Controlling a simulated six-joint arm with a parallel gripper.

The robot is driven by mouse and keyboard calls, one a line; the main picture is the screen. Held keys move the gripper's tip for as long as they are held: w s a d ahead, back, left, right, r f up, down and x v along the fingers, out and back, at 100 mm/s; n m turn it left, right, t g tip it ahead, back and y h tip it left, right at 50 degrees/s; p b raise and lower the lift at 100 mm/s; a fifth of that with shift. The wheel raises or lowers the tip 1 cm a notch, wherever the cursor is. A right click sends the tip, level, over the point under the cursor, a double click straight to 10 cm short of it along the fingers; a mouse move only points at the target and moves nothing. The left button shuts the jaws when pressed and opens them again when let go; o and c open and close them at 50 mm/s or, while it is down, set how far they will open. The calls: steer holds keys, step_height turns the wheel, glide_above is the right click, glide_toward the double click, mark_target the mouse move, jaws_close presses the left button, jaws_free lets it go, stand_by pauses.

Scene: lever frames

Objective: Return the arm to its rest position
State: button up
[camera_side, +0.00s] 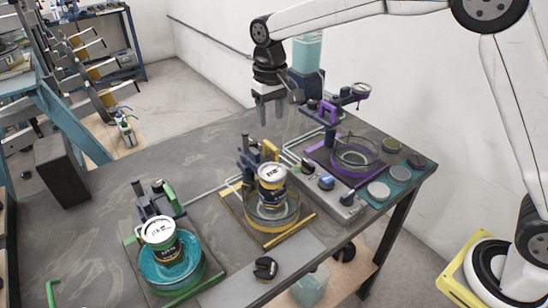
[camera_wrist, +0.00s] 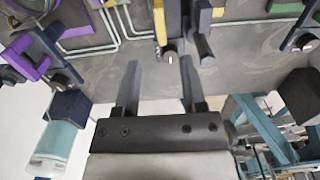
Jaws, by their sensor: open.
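My gripper (camera_side: 268,104) hangs in the air above the far part of the dark table (camera_side: 100,200), left of the purple lever station (camera_side: 318,172). Its two fingers point down and stand apart with nothing between them. In the wrist view the gripper (camera_wrist: 158,84) also shows two spread, empty fingers. My white arm reaches in from the upper right. The wrist view shows part of the purple frame (camera_wrist: 25,55) at left and the yellow post (camera_wrist: 160,22) at top.
A yellow station (camera_side: 262,232) holds a can (camera_side: 272,184) over a dish; a green station (camera_side: 178,291) holds another can (camera_side: 160,236) over teal liquid. A control box (camera_side: 325,190) and round lids (camera_side: 379,191) sit at right. A teal container (camera_side: 306,54) stands behind my gripper.

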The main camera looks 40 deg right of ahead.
steer(key=s+d+f+t, duration=0.1)
steer(key=s+d+f, duration=0.2)
steer(key=s, duration=0.4)
steer(key=s+d+f, duration=0.3)
steer(key=s+d, duration=0.1)
steer(key=s, duration=0.4)
steer(key=s+d+f+t, duration=0.1)
steer(key=s+d+f, duration=0.2)
steer(key=s, duration=0.4)
steer(key=shift+s+d+f+t, duration=0.15)
steer(key=shift+s+d+t, duration=0.1)
steer(key=shift+d+t, duration=0.1)
